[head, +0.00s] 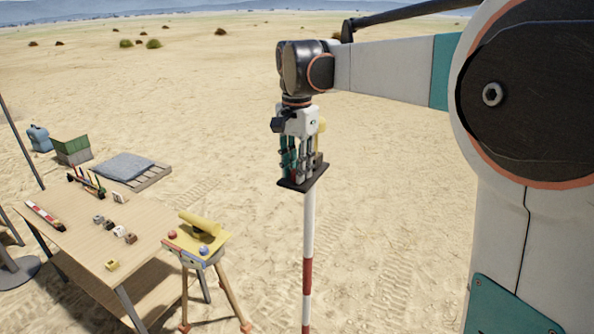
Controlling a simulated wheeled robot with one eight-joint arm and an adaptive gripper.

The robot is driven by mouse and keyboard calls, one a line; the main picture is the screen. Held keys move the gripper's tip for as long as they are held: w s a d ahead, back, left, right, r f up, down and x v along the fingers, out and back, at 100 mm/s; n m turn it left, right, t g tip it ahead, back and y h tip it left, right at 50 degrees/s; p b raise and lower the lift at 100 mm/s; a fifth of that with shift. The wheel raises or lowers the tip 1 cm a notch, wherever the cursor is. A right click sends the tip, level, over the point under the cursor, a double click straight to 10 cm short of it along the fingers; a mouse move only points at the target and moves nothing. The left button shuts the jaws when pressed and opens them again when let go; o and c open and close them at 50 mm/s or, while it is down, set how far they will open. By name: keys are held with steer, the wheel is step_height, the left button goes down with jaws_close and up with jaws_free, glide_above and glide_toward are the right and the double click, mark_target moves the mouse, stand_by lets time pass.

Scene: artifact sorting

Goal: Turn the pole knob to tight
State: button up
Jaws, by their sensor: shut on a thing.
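A red and white striped pole (308,240) stands upright on the sand with a dark plate (302,181) at its top. My gripper (299,172) points down right over the plate, with its fingers low around the pole's top. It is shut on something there. The knob itself is hidden behind the fingers, so I cannot see which way it is turned.
A wooden table (75,245) at left bears several small blocks and a striped bar (45,215). A tripod stand (205,258) with a yellow top stands between table and pole. A pallet (150,178), green crate (73,150) and blue container (39,138) lie farther back. Sand right of the pole is clear.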

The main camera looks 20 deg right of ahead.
steer(key=shift+m+b, duration=0.3)
steer(key=shift+m, duration=1)
steer(key=o, duration=1.1)
steer(key=shift+c, duration=0.2)
steer(key=shift+r, duration=0.1)
step_height(320, 180, up, 12)
